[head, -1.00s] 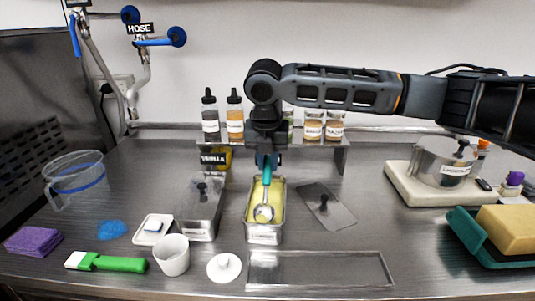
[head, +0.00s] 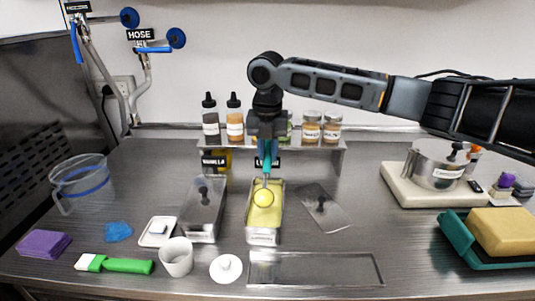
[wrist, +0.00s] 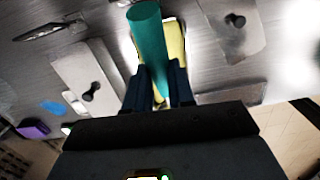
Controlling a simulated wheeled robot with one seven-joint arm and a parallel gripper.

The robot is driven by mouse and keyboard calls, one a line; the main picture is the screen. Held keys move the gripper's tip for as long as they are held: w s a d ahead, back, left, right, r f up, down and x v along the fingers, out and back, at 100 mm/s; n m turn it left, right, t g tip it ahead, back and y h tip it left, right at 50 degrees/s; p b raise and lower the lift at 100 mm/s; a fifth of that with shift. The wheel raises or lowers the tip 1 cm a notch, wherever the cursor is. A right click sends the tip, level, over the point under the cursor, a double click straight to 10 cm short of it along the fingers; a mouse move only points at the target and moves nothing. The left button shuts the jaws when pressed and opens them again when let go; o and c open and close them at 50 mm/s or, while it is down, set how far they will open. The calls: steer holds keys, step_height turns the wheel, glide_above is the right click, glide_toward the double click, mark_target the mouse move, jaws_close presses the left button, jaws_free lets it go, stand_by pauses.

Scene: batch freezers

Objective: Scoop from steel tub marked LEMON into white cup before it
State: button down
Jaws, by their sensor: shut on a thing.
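My gripper (head: 267,140) is shut on the teal handle of a scoop (head: 267,158) and points down over the open steel tub (head: 263,237). The handle also shows between the fingers in the wrist view (wrist: 147,35). The tub holds yellow gelato; the label on its front is too small to read surely. A round yellow ball (head: 263,198) sits at the scoop's end, over the gelato; I cannot tell whether it is clear of the surface. The white cup (head: 176,258) stands upright at the front left, apart from the tub, and looks empty.
A lidded steel tub (head: 201,210) stands just left of the open one. A loose steel lid (head: 324,208) lies at its right. A white knobbed lid (head: 226,268) lies right of the cup. A bottle shelf (head: 290,143) stands behind. A shallow metal tray (head: 315,268) lies in front.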

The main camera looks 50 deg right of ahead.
steer(key=shift+w+d+g+y, duration=0.4)
steer(key=shift+d+g+y, duration=0.1)
steer(key=shift+d+y, duration=0.15)
steer(key=shift+w+d+g+y, duration=0.4)
steer(key=shift+d+g+y, duration=0.1)
steer(key=shift+y, duration=0.25)
